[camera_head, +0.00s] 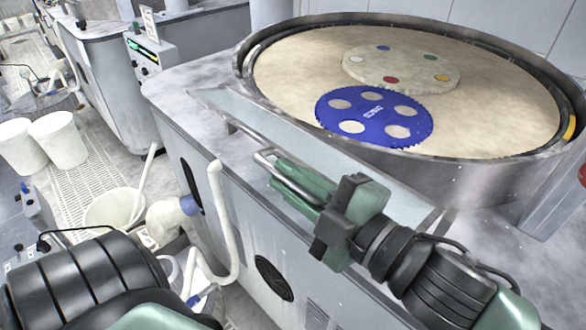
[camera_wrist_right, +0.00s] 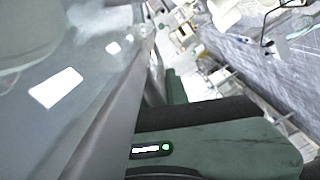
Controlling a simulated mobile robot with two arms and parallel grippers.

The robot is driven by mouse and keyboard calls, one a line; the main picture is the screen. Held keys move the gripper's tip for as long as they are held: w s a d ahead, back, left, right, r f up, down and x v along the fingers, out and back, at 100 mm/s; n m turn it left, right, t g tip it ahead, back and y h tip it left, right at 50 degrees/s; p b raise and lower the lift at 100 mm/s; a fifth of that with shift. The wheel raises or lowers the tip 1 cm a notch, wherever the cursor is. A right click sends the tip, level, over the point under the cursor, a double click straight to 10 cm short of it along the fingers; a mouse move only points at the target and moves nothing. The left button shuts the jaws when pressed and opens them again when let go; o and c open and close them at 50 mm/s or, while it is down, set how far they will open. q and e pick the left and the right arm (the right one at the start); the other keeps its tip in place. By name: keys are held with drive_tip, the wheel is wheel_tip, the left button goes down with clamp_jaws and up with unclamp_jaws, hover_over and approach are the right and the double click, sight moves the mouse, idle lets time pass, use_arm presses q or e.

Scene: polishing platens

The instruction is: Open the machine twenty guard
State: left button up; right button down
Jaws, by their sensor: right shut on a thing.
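The machine guard (camera_head: 230,106) is a clear, slanting panel along the front edge of the machine, below the round platen basin. A metal bar handle (camera_head: 264,158) runs along its front. My right gripper (camera_head: 283,182) is at this handle, with its green fingers shut on it. In the right wrist view, a green and black finger (camera_wrist_right: 220,140) lies beside a pale grey edge, with the clear panel at the left. The exact grip on the bar is partly hidden by the fingers. My left arm shows at the lower left, but its gripper is out of view.
The basin (camera_head: 460,172) holds a beige platen (camera_head: 300,65) with a blue holed disc (camera_head: 375,118). A white hose (camera_head: 222,220) and a bucket (camera_head: 110,208) stand left of the machine front. White bins (camera_head: 58,140) stand farther left on the floor.

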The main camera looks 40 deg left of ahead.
sight(322, 204)
drive_tip(key=shift+f, duration=0.1)
idle(0.3)
drive_tip(key=c, duration=1.5)
unclamp_jaws()
drive_tip(key=shift+o, duration=0.2)
drive_tip(key=shift+d, duration=0.1)
drive_tip(key=d+b, duration=0.1)
drive_tip(key=d, duration=0.5)
drive_tip(key=shift+s+d, duration=0.1)
drive_tip(key=shift+s, duration=0.1)
drive_tip(key=shift+s+d+b, duration=0.1)
drive_tip(key=shift+d+b, duration=0.2)
drive_tip(key=shift+d, duration=0.35)
drive_tip(key=shift+d, duration=0.15)
drive_tip(key=d, duration=0.8)
drive_tip(key=shift+s+d+p, duration=0.4)
